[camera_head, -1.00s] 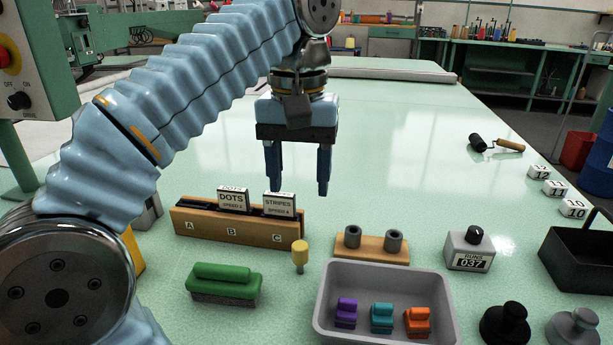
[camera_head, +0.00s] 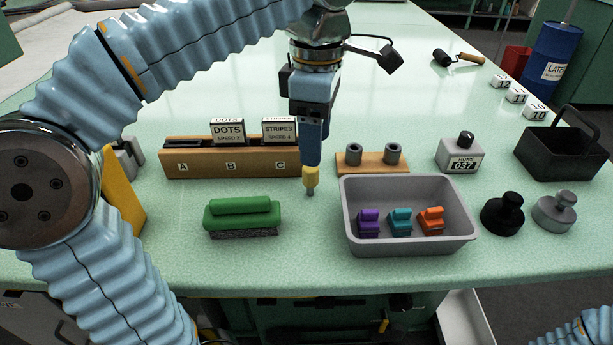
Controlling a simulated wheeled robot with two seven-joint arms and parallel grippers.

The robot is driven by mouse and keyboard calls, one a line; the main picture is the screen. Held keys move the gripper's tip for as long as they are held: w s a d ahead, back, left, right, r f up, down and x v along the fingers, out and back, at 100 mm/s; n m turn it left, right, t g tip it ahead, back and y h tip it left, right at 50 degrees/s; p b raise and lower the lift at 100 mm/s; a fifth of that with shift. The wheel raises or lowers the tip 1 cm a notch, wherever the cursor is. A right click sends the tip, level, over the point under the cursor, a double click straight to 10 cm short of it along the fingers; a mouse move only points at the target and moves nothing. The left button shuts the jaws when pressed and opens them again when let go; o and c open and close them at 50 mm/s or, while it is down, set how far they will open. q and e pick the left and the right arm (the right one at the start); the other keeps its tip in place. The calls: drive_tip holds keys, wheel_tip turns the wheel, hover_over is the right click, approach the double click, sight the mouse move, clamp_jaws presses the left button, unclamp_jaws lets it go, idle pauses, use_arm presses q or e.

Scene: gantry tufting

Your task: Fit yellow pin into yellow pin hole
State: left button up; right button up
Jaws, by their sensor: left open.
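I cannot make out a yellow pin hole. A small yellow piece (camera_head: 383,326) shows low under the table's front edge, too small to identify. My right gripper is out of view; only part of my right arm shows at bottom right.
A wooden rack (camera_head: 205,157) with DOTS and STRIPES cards stands behind left. The green brush (camera_head: 243,215) lies left of the pin. The grey tray (camera_head: 352,240) with coloured blocks is at right. A wooden block with two grey cylinders (camera_head: 354,154) stands behind the tray.

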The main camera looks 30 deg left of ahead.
sight(311, 179)
use_arm(q)
wheel_tip(311, 179, down, 3)
drive_tip(key=shift+f, duration=0.15)
drive_tip(key=f, duration=0.3)
drive_tip(key=f+b, duration=0.1)
drive_tip(key=f, duration=0.1)
drive_tip(key=shift+s+a, duration=0.2)
drive_tip(key=shift+s, duration=0.05)
clamp_jaws()
